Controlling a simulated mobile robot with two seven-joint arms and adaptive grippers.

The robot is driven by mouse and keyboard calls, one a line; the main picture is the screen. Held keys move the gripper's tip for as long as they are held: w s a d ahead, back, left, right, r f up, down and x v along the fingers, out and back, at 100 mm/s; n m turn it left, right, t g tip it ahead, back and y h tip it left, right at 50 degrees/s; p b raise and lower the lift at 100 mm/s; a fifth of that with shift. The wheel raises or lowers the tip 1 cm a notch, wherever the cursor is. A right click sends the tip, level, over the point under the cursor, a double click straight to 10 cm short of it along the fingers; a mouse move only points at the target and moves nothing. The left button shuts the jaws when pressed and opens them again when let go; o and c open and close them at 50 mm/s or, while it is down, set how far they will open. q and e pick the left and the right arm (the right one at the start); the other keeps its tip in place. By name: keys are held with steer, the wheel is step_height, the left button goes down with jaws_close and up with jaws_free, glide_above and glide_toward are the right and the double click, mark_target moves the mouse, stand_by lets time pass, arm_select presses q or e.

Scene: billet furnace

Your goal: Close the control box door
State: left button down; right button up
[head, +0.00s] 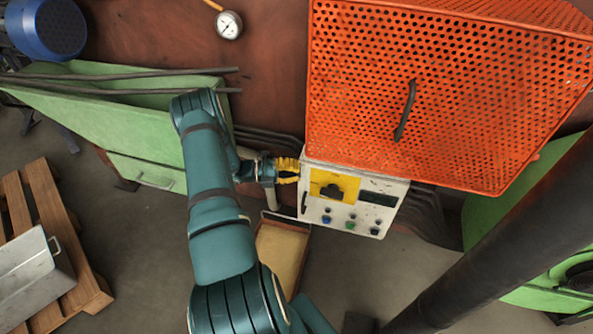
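The control box (380,212) is off-white and sits below the orange mesh guard. Its front door (316,208) faces me, with a yellow plate (333,186), a black rotary knob, a dark display and several coloured buttons. A dark handle (304,203) is at the door's left edge. Whether the door is fully flush cannot be told from this angle. My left gripper (289,170) has yellow fingers and is at the box's upper left edge, close to or touching it. Its fingers look close together, but their gap is unclear. My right gripper is not in view.
The orange perforated guard (450,90) overhangs the box. A green cabinet (150,135) is behind my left arm. A tan-bottomed tray (280,250) is below the box. A wooden pallet (60,230) with a metal case (35,275) is lower left. A thick dark pipe (500,240) crosses lower right.

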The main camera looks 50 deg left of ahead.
arm_select(q)
steer(key=shift+w+a+r, duration=0.3)
steer(key=shift+w+r, duration=0.05)
steer(key=shift+w, duration=0.05)
steer(key=shift+r, duration=0.25)
step_height(320, 180, up, 9)
steer(key=shift+s+d, duration=0.25)
steer(key=shift+s, duration=0.1)
steer(key=shift+f, duration=0.1)
